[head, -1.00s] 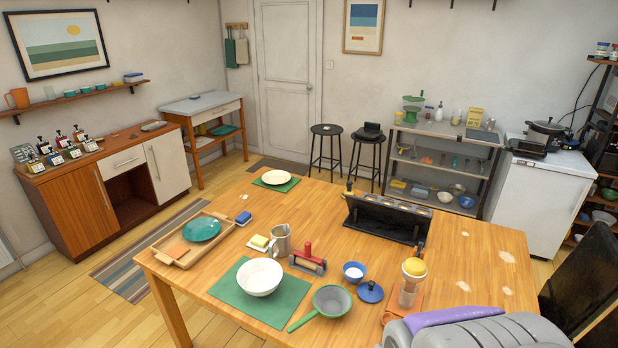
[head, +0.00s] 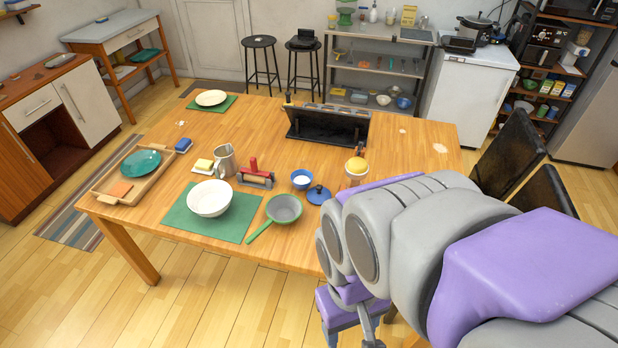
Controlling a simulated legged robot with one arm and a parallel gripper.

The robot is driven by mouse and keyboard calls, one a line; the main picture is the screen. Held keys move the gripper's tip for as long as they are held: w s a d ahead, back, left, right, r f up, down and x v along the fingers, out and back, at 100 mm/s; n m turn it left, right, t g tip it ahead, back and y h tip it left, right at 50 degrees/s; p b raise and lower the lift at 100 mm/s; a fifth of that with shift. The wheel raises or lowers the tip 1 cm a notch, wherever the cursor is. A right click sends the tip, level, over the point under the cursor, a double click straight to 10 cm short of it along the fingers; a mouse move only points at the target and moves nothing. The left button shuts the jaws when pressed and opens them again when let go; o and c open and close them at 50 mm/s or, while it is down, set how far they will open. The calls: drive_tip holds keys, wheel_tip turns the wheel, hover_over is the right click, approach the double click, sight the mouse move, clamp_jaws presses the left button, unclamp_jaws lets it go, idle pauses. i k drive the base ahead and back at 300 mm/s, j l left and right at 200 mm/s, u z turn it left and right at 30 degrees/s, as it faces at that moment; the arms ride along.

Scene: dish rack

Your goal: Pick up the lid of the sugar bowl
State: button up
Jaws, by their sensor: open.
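The blue lid (head: 319,195) with a small knob lies on the wooden table (head: 400,150), near its front edge. The sugar bowl (head: 302,181), small, blue and open with white contents, stands just behind it to the left. The lid is apart from the bowl, and its right side is close to my arm in the picture. My gripper (head: 352,333) is at the bottom of the head view, in front of the table edge and below the lid. It is open, partly cut off by the frame, and not touching the lid.
A grey pan with a green handle (head: 284,209) sits left of the lid. A white bowl (head: 209,198) on a green mat, a red-handled roller (head: 256,174) and a metal jug (head: 225,160) stand further left. A yellow-topped container (head: 356,166) is behind the lid.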

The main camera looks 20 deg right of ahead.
sight(318, 194)
drive_tip(key=i+j+z, duration=0.2)
drive_tip(key=z, duration=0.25)
drive_tip(key=i+j+z, duration=0.1)
drive_tip(key=j+z, duration=0.35)
drive_tip(key=i+j+z, duration=0.1)
drive_tip(key=j, duration=0.4)
drive_tip(key=i+j, duration=0.2)
drive_tip(key=j, duration=0.35)
drive_tip(key=i+j+z, duration=0.15)
drive_tip(key=j, duration=0.9)
drive_tip(key=i+j+z, duration=0.15)
drive_tip(key=j, duration=0.4)
